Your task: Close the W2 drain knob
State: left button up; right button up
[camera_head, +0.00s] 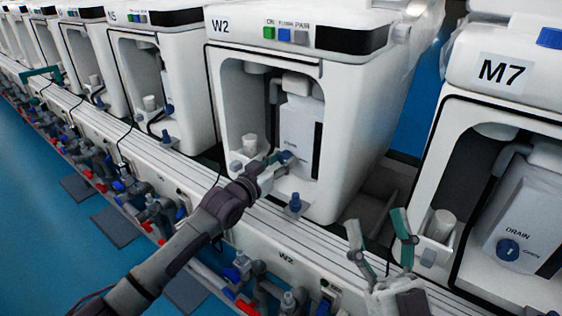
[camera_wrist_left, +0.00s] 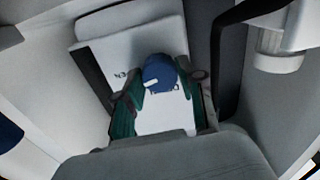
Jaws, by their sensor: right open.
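The blue drain knob (camera_wrist_left: 158,72) with a white mark is on this panel. My left gripper (camera_head: 279,162) reaches into the bay at the knob. In the wrist view its green fingers (camera_wrist_left: 160,88) stand apart, one on each side of the knob; firm contact cannot be made out. My right gripper (camera_head: 380,225) is open and empty, low between W2 and M7.
Unit M7 (camera_head: 505,75) stands at the right with its own DRAIN knob (camera_head: 508,250). A white cup (camera_head: 249,144) is in W2's bay, left of my left gripper. A blue-topped fitting (camera_head: 294,203) stands at the bay's front. More units line up to the left.

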pick_arm(q)
jog(key=c, duration=0.3)
jog(key=shift+r+n+p, duration=0.1)
jog(key=shift+n+p, duration=0.7)
jog(key=shift+n, duration=0.3)
jog(key=n+p, duration=0.1)
jog(key=n, duration=0.2)
jog(key=shift+n, duration=0.3)
jog(key=n, duration=0.2)
jog(key=shift+n, duration=0.4)
jog(key=n, duration=0.5)
jog(key=shift+f+n+p, duration=0.2)
jog(key=shift+n+p, duration=0.1)
jog(key=shift+n, duration=0.8)
pick_arm(e)
jog(key=w+d+f+g+h, duration=0.1)
jog(key=w+f+g+h, duration=0.2)
jog(key=f+g, duration=0.6)
jog(key=shift+f, duration=1.95)
jog(key=shift+d, duration=0.1)
